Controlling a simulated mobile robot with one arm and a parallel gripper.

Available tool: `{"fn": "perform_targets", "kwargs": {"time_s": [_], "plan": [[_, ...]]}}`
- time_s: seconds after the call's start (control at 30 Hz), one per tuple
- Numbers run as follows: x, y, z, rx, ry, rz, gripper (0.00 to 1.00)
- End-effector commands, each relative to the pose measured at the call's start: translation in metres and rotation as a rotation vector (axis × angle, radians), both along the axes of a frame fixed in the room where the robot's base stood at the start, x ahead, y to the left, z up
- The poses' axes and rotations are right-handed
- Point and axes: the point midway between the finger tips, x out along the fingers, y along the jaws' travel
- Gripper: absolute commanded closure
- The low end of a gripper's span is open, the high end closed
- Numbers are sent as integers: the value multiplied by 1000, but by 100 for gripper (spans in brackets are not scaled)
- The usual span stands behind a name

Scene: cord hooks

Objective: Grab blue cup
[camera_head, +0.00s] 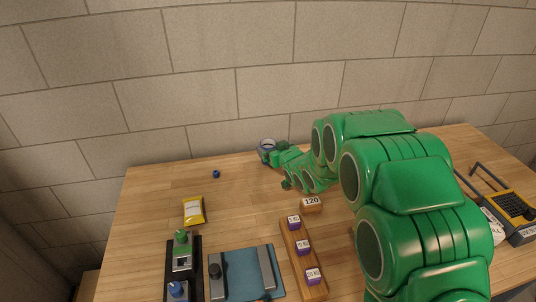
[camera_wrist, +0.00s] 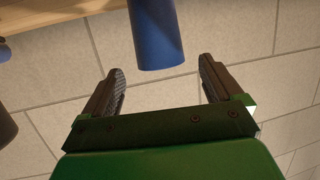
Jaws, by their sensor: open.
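The blue cup (camera_wrist: 156,32) shows in the wrist view as a blue cylinder entering from the top edge. Its end lies between the lines of my two fingers. My gripper (camera_wrist: 160,66) is open, with a finger on each side and a gap to the cup on both sides, so nothing is gripped. In the head view a grey-blue round thing with a pale rim (camera_head: 267,146), likely this cup, stands at the back of the table near the wall. My gripper (camera_head: 272,155) is right beside it and partly hides it.
On the table (camera_head: 150,190) are a small blue object (camera_head: 216,174), a yellow packet (camera_head: 194,211), a block marked 120 (camera_head: 311,203) and a wooden rail with purple blocks (camera_head: 303,247). The brick wall (camera_head: 190,90) is close behind.

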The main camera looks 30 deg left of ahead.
Motion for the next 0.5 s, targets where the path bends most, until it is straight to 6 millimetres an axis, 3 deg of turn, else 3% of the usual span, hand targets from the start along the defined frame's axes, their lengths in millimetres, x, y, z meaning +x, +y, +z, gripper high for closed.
{"fn": "perform_targets", "kwargs": {"time_s": [0.5], "plan": [[17, 28, -16, 1, 0, 2, 7]]}}
